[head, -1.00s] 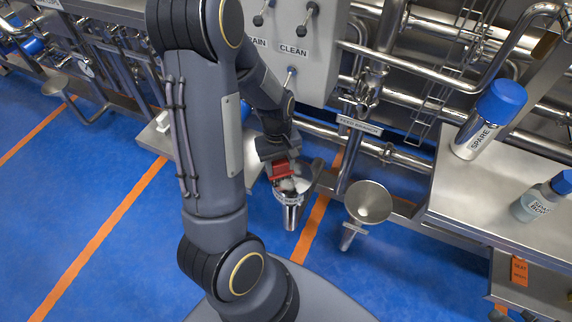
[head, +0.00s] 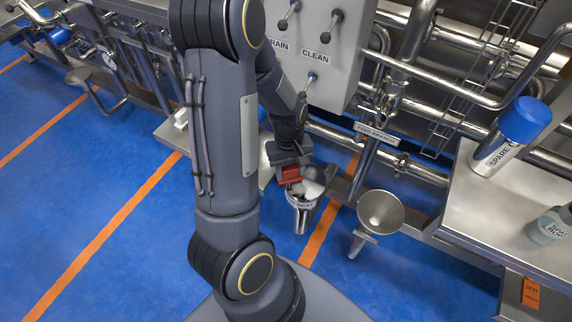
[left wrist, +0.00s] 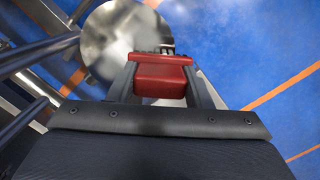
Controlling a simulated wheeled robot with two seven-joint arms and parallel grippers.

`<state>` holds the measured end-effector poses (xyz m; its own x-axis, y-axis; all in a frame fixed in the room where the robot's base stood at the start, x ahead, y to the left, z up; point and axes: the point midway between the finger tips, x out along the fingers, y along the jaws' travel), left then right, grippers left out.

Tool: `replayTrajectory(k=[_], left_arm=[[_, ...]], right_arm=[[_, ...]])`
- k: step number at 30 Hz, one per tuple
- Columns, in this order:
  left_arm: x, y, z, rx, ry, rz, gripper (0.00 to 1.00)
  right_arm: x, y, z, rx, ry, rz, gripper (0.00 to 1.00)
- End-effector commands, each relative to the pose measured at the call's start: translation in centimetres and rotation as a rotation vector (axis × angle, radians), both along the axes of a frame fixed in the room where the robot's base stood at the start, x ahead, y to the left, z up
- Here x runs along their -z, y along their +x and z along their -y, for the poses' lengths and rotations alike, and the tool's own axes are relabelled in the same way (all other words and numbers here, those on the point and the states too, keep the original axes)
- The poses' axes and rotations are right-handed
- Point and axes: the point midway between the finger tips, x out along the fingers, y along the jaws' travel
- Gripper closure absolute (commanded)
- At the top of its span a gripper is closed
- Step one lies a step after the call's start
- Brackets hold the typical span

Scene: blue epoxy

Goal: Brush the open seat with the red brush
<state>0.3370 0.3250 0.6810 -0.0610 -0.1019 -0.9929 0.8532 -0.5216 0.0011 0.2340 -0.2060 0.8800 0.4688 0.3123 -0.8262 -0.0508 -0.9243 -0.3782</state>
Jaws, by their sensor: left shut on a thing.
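My left gripper (head: 289,165) is shut on the red brush (head: 289,174), and its fingers flank the red block in the left wrist view (left wrist: 162,77). The brush is at the mouth of a shiny metal cup with a label band (head: 304,204), which I take for the open seat. In the left wrist view a round polished metal surface (left wrist: 122,38) lies beyond the brush, with dark bristle tips over its right side. I cannot tell whether the bristles touch it. My right gripper is not in view.
An empty metal funnel (head: 381,211) stands just right of the cup. A steel bench (head: 480,215) at right holds a blue-capped SPARE cylinder (head: 510,135) and a bottle (head: 550,225). Pipes and a DRAIN/CLEAN lever panel (head: 315,60) stand behind. Blue floor is open at left.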

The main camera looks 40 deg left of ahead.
Motion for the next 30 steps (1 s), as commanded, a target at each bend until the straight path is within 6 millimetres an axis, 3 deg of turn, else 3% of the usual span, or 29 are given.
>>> replayTrajectory(k=[21,30], left_arm=[[0.0,0.9,5.0,0.006,-0.003,-0.007,0.73],[-0.1,1.3,6.0,0.003,-0.002,-0.004,0.73]], right_arm=[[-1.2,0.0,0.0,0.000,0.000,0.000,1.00],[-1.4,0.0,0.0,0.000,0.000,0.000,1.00]])
